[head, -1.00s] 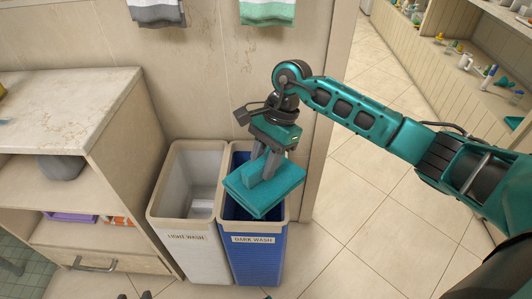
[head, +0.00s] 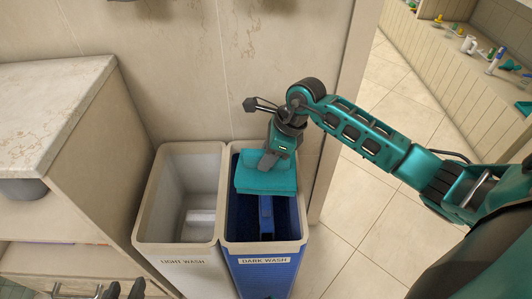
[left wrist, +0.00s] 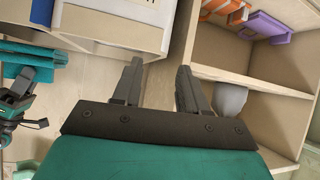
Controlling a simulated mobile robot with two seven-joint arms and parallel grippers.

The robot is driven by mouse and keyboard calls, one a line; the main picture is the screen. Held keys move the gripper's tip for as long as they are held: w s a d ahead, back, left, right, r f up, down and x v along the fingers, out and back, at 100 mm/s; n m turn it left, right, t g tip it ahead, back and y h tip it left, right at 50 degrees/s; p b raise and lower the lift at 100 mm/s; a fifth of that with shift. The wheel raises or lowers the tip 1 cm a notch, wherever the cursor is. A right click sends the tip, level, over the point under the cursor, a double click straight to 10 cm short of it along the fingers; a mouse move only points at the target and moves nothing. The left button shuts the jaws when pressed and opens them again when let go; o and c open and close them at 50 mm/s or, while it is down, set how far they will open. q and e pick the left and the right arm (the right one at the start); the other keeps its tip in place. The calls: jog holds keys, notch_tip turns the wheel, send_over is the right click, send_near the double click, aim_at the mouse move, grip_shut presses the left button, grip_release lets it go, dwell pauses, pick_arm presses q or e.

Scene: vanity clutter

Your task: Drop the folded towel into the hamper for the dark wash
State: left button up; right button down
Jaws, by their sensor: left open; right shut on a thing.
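The folded teal towel (head: 266,184) is over the rear part of the open dark wash hamper (head: 264,248), which is blue with a beige rim and a "DARK WASH" label. My right gripper (head: 268,163) is shut on the towel from above. I cannot tell how far the towel is above the rim. The towel also shows at the left of the left wrist view (left wrist: 38,55). My left gripper (head: 125,289) is open and empty, low in front of the shelf unit; its two fingers show in the left wrist view (left wrist: 159,78).
The white light wash hamper (head: 182,262) stands directly left of the blue one. A marble-topped shelf unit (head: 85,140) is further left. The wall is close behind the hampers. Open tiled floor (head: 365,235) lies to the right.

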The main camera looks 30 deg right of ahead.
notch_tip(320, 180, down, 4)
jog(key=shift+r+b, duration=0.15)
jog(key=shift+b, duration=1)
jog(key=shift+f, duration=0.35)
jog(key=c, duration=1.3)
grip_release()
pick_arm(q)
jog(key=shift+w+d+f, duration=0.15)
jog(key=shift+d+f, duration=0.05)
jog(key=shift+f, duration=0.35)
jog(key=shift+w+d+f, duration=0.15)
jog(key=shift+f, duration=0.35)
pick_arm(e)
jog(key=o, duration=0.6)
jog(key=p+v, duration=0.2)
jog(key=v, duration=1.1)
jog(key=shift+w+p, duration=0.1)
jog(key=shift+p, duration=0.3)
pick_arm(q)
jog(key=shift+s+a+r, duration=0.15)
jog(key=shift+a+r, duration=0.05)
jog(key=shift+r, duration=0.25)
jog(key=shift+s+a+r, duration=0.15)
jog(key=shift+a+r, duration=0.05)
jog(key=shift+r, duration=0.25)
